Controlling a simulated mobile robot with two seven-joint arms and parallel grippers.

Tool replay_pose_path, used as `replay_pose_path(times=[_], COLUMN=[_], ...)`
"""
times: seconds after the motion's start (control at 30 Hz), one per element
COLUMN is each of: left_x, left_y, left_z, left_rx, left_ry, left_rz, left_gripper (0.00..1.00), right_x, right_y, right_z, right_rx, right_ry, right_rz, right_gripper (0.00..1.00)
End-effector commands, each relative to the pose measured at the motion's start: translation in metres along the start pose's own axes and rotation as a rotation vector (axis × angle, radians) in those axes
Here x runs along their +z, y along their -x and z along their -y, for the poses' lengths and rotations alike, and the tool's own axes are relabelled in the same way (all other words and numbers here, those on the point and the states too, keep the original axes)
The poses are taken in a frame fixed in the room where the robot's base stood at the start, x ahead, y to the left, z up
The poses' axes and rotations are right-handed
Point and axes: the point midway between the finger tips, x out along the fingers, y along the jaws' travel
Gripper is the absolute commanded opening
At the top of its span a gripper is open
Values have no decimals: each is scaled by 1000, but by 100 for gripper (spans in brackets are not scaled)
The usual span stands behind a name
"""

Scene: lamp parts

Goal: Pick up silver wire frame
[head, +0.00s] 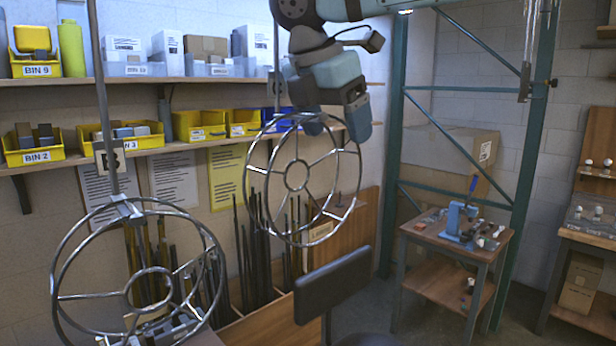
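One silver wire frame (297,175), a ring with spokes and a smaller inner ring, is upright in the middle of the head view. A second silver wire frame (147,270) is at the lower left, below a thin grey rod. My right gripper (336,122) comes down from above at the top of the middle frame. Its two blue fingers are apart, and the frame's upper rim passes close to or between them. I cannot tell whether they touch the rim. The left gripper is not in view.
Shelves with yellow bins (32,145) and boxes line the back wall. A dark flat panel (332,283) stands low in front. A small table (432,232) with a blue tool is at the right, beside a green rack post (530,150).

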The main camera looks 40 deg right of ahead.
Motion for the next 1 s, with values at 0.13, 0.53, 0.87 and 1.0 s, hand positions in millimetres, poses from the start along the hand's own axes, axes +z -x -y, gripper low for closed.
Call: replay_pose_path(times=[0.13, 0.53, 0.87, 1.0], left_x=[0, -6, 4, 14], left_y=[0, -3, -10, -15], left_z=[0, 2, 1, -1], left_rx=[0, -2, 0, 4], left_ry=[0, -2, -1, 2], left_rz=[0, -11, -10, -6], left_gripper=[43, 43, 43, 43], right_x=[0, 0, 9, 12], right_y=[0, 1, 23, 31], right_z=[0, 0, -1, 15], right_rx=[0, 0, 3, 4], right_ry=[0, 0, -3, -1], right_rz=[0, 0, -1, 1], right_gripper=[50, 5, 5, 5])
